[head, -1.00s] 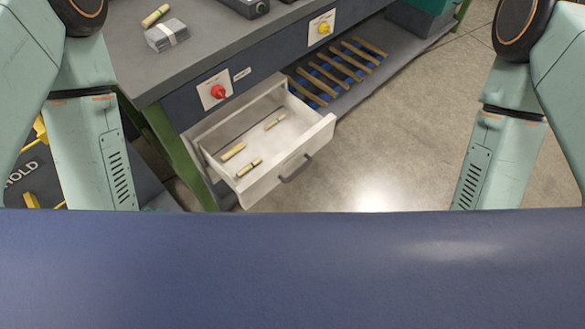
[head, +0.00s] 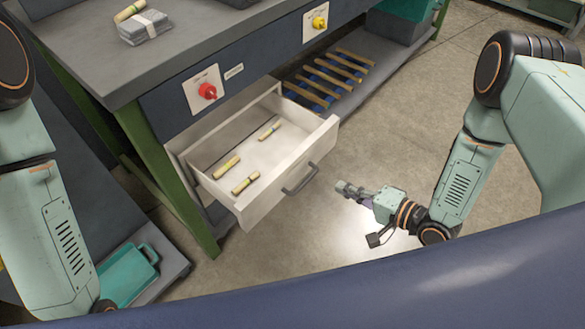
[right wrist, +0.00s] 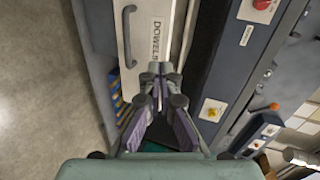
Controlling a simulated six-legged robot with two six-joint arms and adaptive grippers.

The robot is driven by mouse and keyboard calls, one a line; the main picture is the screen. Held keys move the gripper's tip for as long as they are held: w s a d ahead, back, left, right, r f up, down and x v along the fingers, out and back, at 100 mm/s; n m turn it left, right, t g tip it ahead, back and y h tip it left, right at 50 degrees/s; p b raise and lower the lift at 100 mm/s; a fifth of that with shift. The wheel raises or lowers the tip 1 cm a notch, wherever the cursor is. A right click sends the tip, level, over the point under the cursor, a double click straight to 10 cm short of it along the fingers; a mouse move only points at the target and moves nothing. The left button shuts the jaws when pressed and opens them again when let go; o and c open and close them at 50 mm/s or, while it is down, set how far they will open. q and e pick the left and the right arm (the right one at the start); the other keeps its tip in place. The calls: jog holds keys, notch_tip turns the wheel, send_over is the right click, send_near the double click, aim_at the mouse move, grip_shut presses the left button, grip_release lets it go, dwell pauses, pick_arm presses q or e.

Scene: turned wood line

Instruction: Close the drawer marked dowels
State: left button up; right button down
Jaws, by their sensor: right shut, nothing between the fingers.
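The drawer (head: 262,212) is white and stands pulled out below the workbench. Several short wooden dowels (head: 228,167) lie inside it. Its front has a dark bar handle (head: 301,179). In the right wrist view the drawer front (right wrist: 145,25) carries the word DOWELS beside the handle (right wrist: 128,35). My right gripper (head: 341,187) is shut and empty, to the right of the handle and apart from it in the head view. It also shows in the right wrist view (right wrist: 160,70), its fingertips together just below the lettering. My left gripper is out of view.
The workbench (head: 90,60) has a red knob (head: 207,91) and a yellow knob (head: 318,22) on its front. A grey bundle (head: 145,27) lies on top. A slatted rack (head: 335,75) sits on the lower shelf. A teal tray (head: 128,275) is at lower left. Floor right of the drawer is clear.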

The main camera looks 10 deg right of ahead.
jog(key=b, duration=0.4)
send_near(293, 163)
jog(key=shift+m, duration=0.3)
jog(key=x, duration=0.5)
jog(key=shift+f, duration=0.35)
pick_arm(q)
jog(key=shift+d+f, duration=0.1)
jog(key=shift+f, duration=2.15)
pick_arm(e)
jog(key=shift+w+a+r, duration=0.1)
jog(key=shift+w+a, duration=0.35)
jog(key=shift+w, duration=0.05)
jog(key=shift+w, duration=0.1)
